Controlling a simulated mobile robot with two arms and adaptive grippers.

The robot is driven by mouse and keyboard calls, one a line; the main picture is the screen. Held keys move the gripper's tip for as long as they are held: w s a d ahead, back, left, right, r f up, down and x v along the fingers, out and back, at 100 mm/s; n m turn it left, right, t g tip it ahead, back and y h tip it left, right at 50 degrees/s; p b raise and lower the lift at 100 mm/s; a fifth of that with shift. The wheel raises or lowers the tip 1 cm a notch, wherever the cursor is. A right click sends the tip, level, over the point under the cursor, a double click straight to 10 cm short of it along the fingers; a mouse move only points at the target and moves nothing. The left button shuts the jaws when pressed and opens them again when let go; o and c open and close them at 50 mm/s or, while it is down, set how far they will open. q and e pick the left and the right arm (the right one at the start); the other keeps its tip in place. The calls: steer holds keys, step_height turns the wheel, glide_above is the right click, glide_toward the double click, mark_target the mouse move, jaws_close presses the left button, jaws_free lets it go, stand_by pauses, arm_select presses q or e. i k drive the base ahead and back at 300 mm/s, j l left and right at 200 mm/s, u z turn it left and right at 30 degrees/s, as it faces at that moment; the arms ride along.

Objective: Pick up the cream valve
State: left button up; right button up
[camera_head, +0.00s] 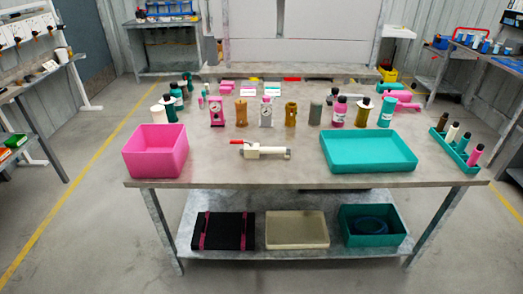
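The cream valve (266,152) lies on the workbench (240,174) near its front middle. It is a cream horizontal body with a greyish right end and a red lever at its upper left. It lies between a pink bin and a teal tray, apart from both. Nothing touches or covers it. Neither of my grippers shows in the head view.
The pink bin (156,151) stands left and the shallow teal tray (368,151) right. Behind is a row of gauges, bottles and fittings, including a pink bottle (339,112). A teal rack (455,150) with several bottles stands at the right edge. The bench around the valve is clear.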

mark_target(248, 152)
steer(key=i+j+z, duration=0.5)
steer(key=i+j, duration=0.3)
